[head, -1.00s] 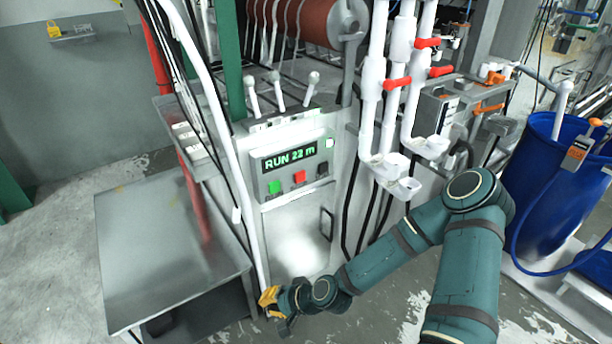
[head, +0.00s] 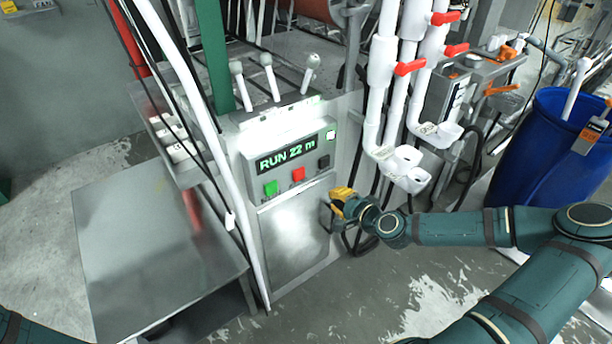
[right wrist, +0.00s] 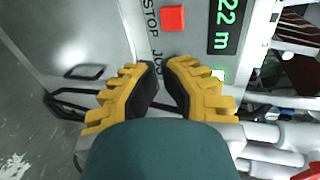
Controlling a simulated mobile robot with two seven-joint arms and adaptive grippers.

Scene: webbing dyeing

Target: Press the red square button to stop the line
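The red square button (head: 298,174) is on the control panel's front, between a green button (head: 271,188) and a black button (head: 323,162). The display above reads RUN 22 m. In the right wrist view the red button (right wrist: 172,18), labelled STOP, lies beyond the fingertips near the top edge. My right gripper (head: 336,203) is in front of the machine, below and right of the red button, apart from it. Its yellow fingers (right wrist: 160,63) are drawn close together with a narrow gap and hold nothing. The JOG label shows just beyond them. My left gripper is out of view.
Three white-knobbed levers (head: 266,60) stand above the panel. White pipes with red handles (head: 410,67) are to the right of it. A metal table (head: 150,250) stands left, and a blue barrel (head: 540,150) far right. White cables hang left of the panel.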

